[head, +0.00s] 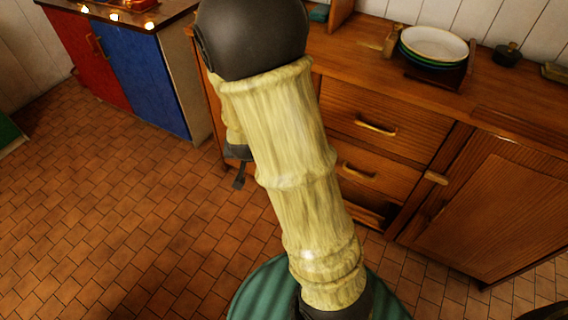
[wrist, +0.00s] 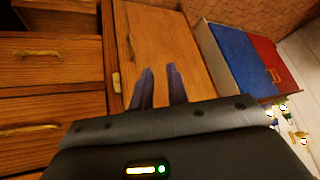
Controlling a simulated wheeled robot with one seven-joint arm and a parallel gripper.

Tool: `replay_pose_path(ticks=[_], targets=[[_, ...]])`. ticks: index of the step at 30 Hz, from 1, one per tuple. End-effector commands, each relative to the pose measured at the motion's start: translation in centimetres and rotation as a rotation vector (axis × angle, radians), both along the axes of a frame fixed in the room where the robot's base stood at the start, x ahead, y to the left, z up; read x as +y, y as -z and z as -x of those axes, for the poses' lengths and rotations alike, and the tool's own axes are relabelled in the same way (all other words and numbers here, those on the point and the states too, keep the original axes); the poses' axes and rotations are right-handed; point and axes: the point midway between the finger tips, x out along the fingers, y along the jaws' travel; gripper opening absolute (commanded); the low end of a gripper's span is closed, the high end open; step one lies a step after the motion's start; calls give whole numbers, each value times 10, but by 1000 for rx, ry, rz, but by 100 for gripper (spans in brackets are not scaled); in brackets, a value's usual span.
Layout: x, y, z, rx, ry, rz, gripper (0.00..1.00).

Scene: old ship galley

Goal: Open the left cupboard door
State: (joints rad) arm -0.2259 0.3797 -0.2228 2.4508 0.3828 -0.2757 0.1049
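The left cupboard door (wrist: 150,35) is a plain brown wooden panel in the middle of the wrist view, which looks upside down. It appears closed. Its small wooden handle (wrist: 116,83) is at the edge beside the drawers. My gripper (wrist: 162,88) is in front of the door panel, with its two dark fingers apart and nothing between them. The handle is to the left of the fingers in this view, not between them. In the head view my gripper (head: 240,180) shows only partly behind my arm, which also hides most of the left door.
Drawers (head: 375,124) with brass handles are right of the left door, then a closed right door (head: 495,205). A blue and red cabinet (head: 145,75) stands at the left. Plates (head: 433,44) sit on the worktop. The tiled floor (head: 110,210) at left is clear.

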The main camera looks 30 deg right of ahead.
Motion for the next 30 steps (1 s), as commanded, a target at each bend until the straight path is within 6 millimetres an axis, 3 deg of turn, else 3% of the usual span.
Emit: replay_pose_path(ticks=[1, 9, 18, 30], targets=[[-2, 31, -5, -16, 21, 12, 16], [-25, 110, -32, -140, 144, 96, 16], [-50, 188, -54, -293, 255, 226, 16], [-82, 275, -71, -526, 358, 443, 16]])
